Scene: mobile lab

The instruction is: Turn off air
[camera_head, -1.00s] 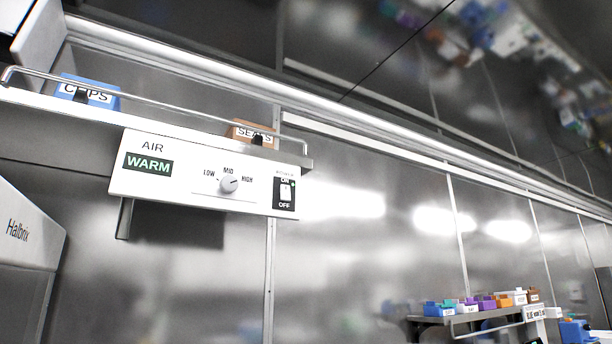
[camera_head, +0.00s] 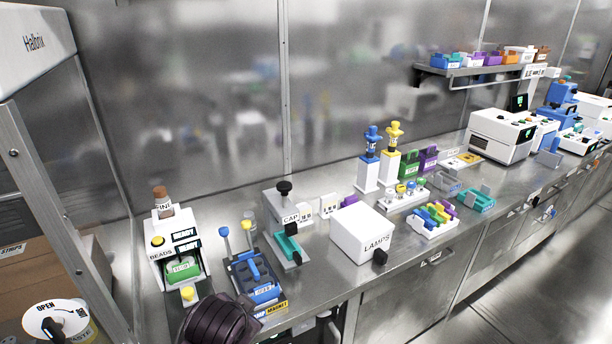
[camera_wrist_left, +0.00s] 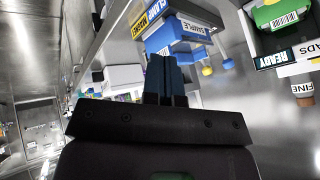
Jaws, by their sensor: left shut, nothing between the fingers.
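The AIR panel with its knob and ON/OFF switch is not in view now; the head view looks down at the bench below the wall. My left gripper (camera_wrist_left: 164,62) shows in the left wrist view, its two dark fingers together with nothing between them. It is near the bench front, with the blue SAMPLE device (camera_wrist_left: 190,28) just beyond the fingertips in the picture. That device also shows in the head view (camera_head: 256,284). A dark rounded part at the bottom of the head view looks like my arm. My right gripper is not in view.
The steel bench holds a white beads dispenser (camera_head: 163,256), a CAP press (camera_head: 283,209), a white LAMPS box (camera_head: 361,232) and several racks and instruments. A shelf (camera_head: 470,70) with coloured bins hangs at the upper right. The floor at lower right (camera_head: 540,290) is clear.

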